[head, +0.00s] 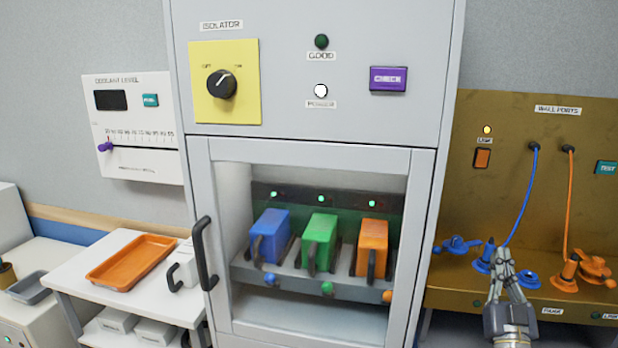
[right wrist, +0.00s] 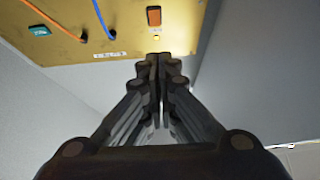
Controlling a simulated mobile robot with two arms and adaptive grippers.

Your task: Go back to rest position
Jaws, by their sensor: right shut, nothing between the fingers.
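My right gripper (head: 502,262) is at the lower right of the head view, in front of the brass wall ports panel (head: 510,125). Its fingers point up and are shut with nothing between them. In the right wrist view the fingers (right wrist: 158,62) meet below the panel's orange switch (right wrist: 154,16). In the head view the gripper overlaps the area beside the blue port parts (head: 484,262); I cannot tell whether it touches them. My left gripper is not in view.
The isolator cabinet (head: 180,60) stands in the centre with its door (head: 423,200) closed over blue, green and orange modules. A coolant panel (head: 150,85) hangs left. An orange tray (head: 132,261) sits on a white cart (head: 75,277). Orange port parts (head: 595,268) lie right of the gripper.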

